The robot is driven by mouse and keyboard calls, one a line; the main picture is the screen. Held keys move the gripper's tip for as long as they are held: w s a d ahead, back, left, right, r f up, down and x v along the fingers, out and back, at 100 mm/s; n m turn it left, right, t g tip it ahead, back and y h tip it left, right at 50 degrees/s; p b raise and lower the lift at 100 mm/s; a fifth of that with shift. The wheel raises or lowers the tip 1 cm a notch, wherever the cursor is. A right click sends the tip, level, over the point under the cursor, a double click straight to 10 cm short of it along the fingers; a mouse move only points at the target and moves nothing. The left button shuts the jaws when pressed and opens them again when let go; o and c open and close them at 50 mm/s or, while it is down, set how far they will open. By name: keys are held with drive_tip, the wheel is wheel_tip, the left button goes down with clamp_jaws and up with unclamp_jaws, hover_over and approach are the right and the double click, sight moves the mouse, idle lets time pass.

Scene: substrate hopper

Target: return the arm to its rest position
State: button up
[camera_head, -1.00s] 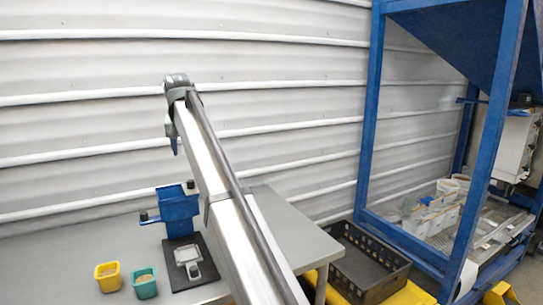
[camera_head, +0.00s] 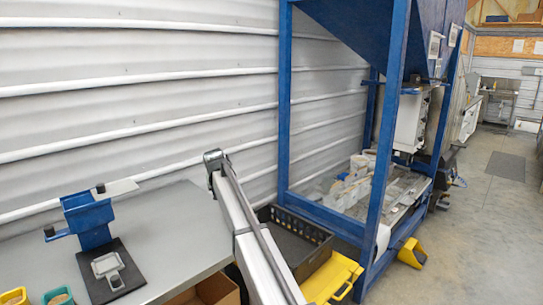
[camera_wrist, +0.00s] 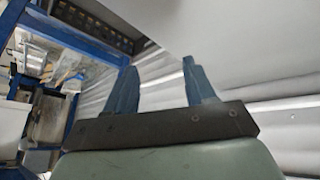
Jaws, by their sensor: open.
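My gripper (camera_wrist: 160,88) shows in the wrist view, its two blue fingers apart with nothing between them. A grey table surface and the ribbed white wall show beyond the fingers. In the head view my arm reaches up from the bottom middle, over the right end of the grey table (camera_head: 185,225). The fingers are hidden in the head view.
A black crate (camera_head: 312,238), a yellow case (camera_head: 332,278) and the blue hopper frame (camera_head: 385,140) are at right. Open floor lies far right.

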drive_tip(key=w+d+f+m+h, duration=0.1)
drive_tip(key=d+f, duration=0.6)
drive_tip(key=d, duration=0.4)
drive_tip(key=w+d+f+h, duration=0.1)
drive_tip(key=w+d+f, duration=0.1)
drive_tip(key=d+f, duration=0.75)
drive_tip(key=s+d+f+g, duration=0.1)
drive_tip(key=s+d+f, duration=0.5)
drive_tip(key=f, duration=0.4)
drive_tip(key=s+d+f+g, duration=0.1)
drive_tip(key=s+d+f, duration=0.2)
drive_tip(key=s+f, duration=0.55)
drive_tip(key=s+d+f+m+g, duration=0.1)
drive_tip(key=s+d+f+g, duration=0.2)
drive_tip(key=s+f, duration=0.9)
drive_tip(key=s+d+f+g, duration=0.2)
drive_tip(key=s+f, duration=0.6)
drive_tip(key=s, duration=0.7)
drive_tip(key=s+f+g+y, duration=0.1)
drive_tip(key=s+f+g, duration=0.1)
drive_tip(key=s, duration=1.4)
drive_tip(key=s+d+f+g+y, duration=0.1)
drive_tip(key=s+g, duration=0.3)
drive_tip(key=s, duration=1.3)
drive_tip(key=shift+f+m, duration=0.4)
drive_tip(key=shift+f, duration=0.4)
